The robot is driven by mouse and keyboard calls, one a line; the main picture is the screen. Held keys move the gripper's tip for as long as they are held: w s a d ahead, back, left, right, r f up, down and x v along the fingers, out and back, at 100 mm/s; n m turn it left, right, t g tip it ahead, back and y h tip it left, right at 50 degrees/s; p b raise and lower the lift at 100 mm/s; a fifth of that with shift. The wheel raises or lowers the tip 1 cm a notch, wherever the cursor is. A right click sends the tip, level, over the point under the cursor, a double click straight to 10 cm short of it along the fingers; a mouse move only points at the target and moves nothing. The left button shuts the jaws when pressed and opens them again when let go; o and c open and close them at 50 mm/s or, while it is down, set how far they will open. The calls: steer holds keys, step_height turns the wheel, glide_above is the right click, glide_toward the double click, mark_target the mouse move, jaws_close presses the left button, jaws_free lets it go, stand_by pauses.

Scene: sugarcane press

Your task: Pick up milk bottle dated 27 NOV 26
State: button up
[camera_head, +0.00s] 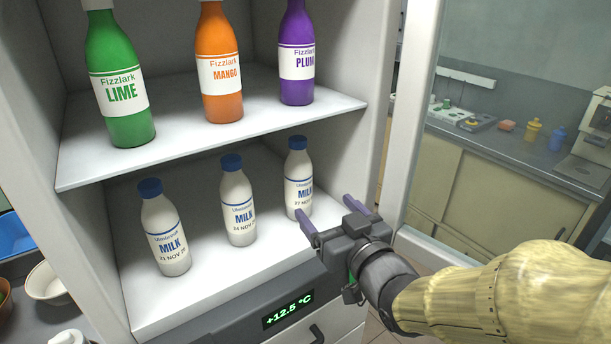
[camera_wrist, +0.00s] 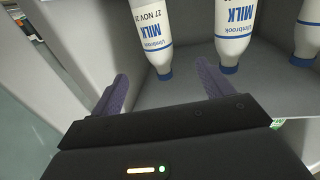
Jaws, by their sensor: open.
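Three white milk bottles with blue caps stand upright on the fridge's lower shelf. The right one (camera_head: 298,182) reads 27 NOV in the head view; its year is hard to read. It also shows upside down between my finger tips in the wrist view (camera_wrist: 150,35). The middle bottle (camera_head: 237,205) reads 24 NOV, and the left bottle (camera_head: 164,232) reads 21 NOV. My gripper (camera_head: 329,214) is open and empty, at the shelf's front right, just before the 27 NOV bottle. Its fingers also show in the wrist view (camera_wrist: 162,74).
The upper shelf (camera_head: 180,150) above the milk holds lime (camera_head: 122,95), mango (camera_head: 220,75) and plum (camera_head: 297,60) bottles. The fridge's right wall (camera_head: 350,150) is close to the 27 NOV bottle. A glass door (camera_head: 408,130) stands open at right.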

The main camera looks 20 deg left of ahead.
mark_target(304, 180)
steer(key=p+x, duration=0.1)
steer(key=p, duration=0.2)
steer(key=p+x, duration=0.2)
steer(key=p, duration=0.2)
steer(key=shift+w+r, duration=0.25)
steer(key=shift+w, duration=0.05)
steer(key=shift+a+p, duration=0.1)
steer(key=shift+p, duration=0.45)
steer(key=p+x, duration=0.2)
steer(key=p, duration=0.4)
steer(key=shift+w+p, duration=0.3)
steer(key=x, duration=0.2)
steer(key=p+x, duration=0.1)
steer(key=x, duration=0.1)
steer(key=shift+w+a+f+p, duration=0.2)
steer(key=shift+a+p, duration=0.1)
steer(key=shift+a, duration=0.15)
steer(key=shift+w, duration=0.1)
steer(key=shift+d, duration=0.15)
